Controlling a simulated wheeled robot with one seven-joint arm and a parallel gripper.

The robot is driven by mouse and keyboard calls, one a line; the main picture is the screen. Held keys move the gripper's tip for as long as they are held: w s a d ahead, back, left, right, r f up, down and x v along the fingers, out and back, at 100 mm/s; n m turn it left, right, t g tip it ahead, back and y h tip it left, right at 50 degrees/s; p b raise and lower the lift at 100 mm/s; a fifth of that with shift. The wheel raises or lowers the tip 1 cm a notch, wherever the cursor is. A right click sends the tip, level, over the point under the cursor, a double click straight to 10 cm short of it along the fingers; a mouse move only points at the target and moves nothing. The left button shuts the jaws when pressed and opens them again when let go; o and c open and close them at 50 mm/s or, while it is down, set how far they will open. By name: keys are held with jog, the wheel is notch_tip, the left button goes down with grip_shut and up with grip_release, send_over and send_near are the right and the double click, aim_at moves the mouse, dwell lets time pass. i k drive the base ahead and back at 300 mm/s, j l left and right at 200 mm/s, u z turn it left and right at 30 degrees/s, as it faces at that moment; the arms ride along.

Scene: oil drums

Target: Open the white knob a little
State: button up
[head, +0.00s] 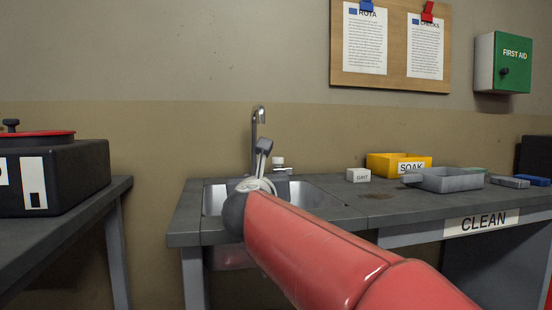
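The white knob (278,160) is small and stands at the back edge of the sink, just right of the tap. My gripper (265,146) is grey and points up and away over the sink, at the end of my red arm. In the picture it lies just left of the white knob and in front of the lower part of the tap. I cannot tell whether it touches the knob, nor whether its fingers are open or shut. The curved metal tap (257,118) rises behind it. My arm hides part of the sink basin (215,199).
A grey box labelled GRIT (358,175), a yellow SOAK bin (398,163) and a grey tray (447,180) stand right of the sink. A black unit with a red lid (52,170) is on the left bench. The wall behind the tap is bare.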

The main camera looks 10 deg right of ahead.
aim_at(278, 161)
jog(key=i+l, duration=0.25)
jog(key=i, duration=0.25)
jog(key=i+l, duration=0.25)
jog(key=i, duration=0.2)
